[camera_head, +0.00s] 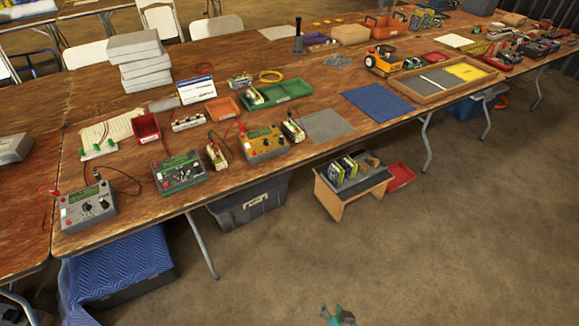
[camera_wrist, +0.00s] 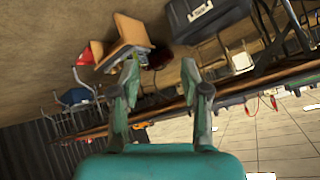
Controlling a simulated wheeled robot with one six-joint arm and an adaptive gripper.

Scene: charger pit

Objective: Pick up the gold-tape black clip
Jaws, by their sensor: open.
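I cannot make out the gold-tape black clip in either view; the clips and leads are too small to tell tape colours. Thin red and black leads run around a grey charger (camera_head: 88,206), a green charger (camera_head: 181,173) and a yellow charger (camera_head: 263,143) along the near edge of the long wooden table (camera_head: 225,185). Battery packs (camera_head: 216,156) stand beside them. My gripper (camera_head: 338,310) shows at the bottom of the head view, over the floor and well apart from the table. In the wrist view, my gripper (camera_wrist: 160,78) has its fingers spread with nothing between them.
A low stand (camera_head: 347,195) with cards and a red tray (camera_head: 400,177) are on the floor before the table. A black bin (camera_head: 252,205) and a blue-draped box (camera_head: 118,265) sit underneath. Table legs (camera_head: 202,247) stick out. The floor at right is clear.

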